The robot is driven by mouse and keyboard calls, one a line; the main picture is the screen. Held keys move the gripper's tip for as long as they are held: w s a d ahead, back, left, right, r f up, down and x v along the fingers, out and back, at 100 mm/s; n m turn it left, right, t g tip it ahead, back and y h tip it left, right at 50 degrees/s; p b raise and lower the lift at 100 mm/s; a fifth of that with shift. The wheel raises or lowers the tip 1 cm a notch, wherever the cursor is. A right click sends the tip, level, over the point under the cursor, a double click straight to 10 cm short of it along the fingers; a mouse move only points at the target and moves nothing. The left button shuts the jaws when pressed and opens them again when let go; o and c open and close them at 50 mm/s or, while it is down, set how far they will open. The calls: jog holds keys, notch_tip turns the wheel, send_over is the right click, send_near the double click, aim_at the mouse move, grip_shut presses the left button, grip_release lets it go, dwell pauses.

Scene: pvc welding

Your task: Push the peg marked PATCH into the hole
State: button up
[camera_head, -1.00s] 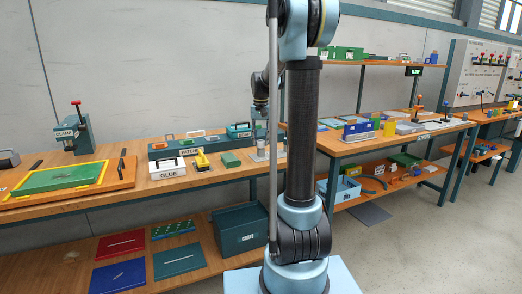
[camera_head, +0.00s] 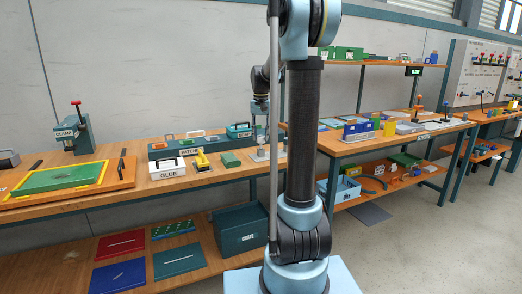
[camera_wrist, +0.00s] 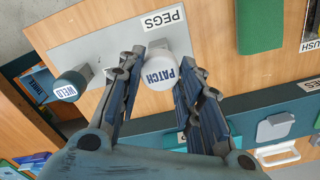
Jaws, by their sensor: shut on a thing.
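The white peg marked PATCH (camera_wrist: 160,74) stands between the fingers of my gripper (camera_wrist: 158,58) in the wrist view, its label facing the camera. My gripper is shut on it. The peg is over or at a grey plate (camera_wrist: 92,45) with a PEGS label (camera_wrist: 163,18) beside it. Its lower end and the hole are hidden, so I cannot tell how deep it sits. A second peg, dark-topped and marked WELD (camera_wrist: 70,85), stands to the left on the same plate. In the head view my gripper (camera_head: 261,138) is small, above the bench.
In the wrist view a green block (camera_wrist: 261,25) lies on the wooden bench (camera_wrist: 225,75). A dark teal rack (camera_wrist: 255,118) runs along the lower right.

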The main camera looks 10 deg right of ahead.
jog(key=shift+r, duration=1.05)
